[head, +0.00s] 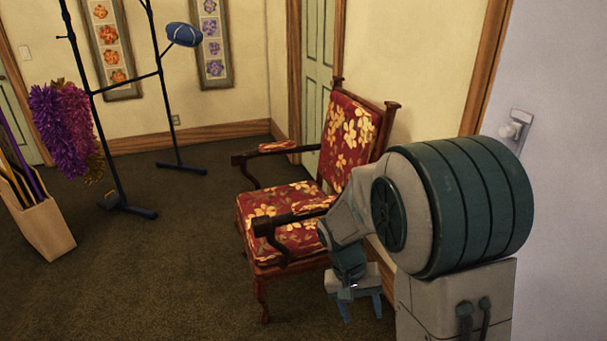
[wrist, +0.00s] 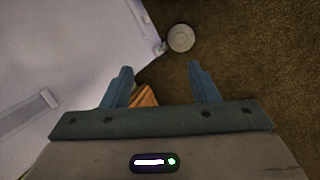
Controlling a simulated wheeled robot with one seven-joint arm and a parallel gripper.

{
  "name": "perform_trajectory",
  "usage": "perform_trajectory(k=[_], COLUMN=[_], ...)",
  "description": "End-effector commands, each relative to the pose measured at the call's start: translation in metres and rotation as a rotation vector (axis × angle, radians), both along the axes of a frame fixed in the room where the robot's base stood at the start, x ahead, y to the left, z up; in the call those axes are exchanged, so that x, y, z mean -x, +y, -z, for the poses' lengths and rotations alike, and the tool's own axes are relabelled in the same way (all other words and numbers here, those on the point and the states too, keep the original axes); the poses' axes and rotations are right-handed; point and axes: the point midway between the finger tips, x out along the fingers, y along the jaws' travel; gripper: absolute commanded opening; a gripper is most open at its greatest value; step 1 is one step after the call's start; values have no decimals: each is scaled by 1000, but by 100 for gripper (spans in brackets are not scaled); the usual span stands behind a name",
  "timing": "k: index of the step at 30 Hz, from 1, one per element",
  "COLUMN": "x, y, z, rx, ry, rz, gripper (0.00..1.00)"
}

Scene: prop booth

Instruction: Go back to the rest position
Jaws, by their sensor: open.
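My gripper (head: 357,303) is at the lower right in the head view, in front of the armchair's right side and below its seat level in the picture. In the wrist view, my gripper (wrist: 161,88) shows two blue fingers spread apart with nothing between them. It is open and empty. My arm is folded close to my body.
A red floral armchair (head: 345,140) stands just beyond my arm. A coat rack (head: 117,185) with a blue cap (head: 183,34) and purple boas (head: 65,120) is at left, near a box (head: 45,230). Carpet (head: 185,260) is clear in the middle. A round disc (wrist: 181,38) lies past the fingers.

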Motion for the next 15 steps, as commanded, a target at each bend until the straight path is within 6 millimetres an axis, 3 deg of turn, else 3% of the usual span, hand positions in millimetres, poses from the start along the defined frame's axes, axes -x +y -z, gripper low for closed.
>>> perform_trajectory(k=[1, 3, 15], x=[6, 15, 78], y=[-4, -7, -24], z=[-29, -54, -176], rx=[-33, -74, -234], ry=[-28, -61, -280], rz=[2, -1, -51], gripper=[54, 54, 54])
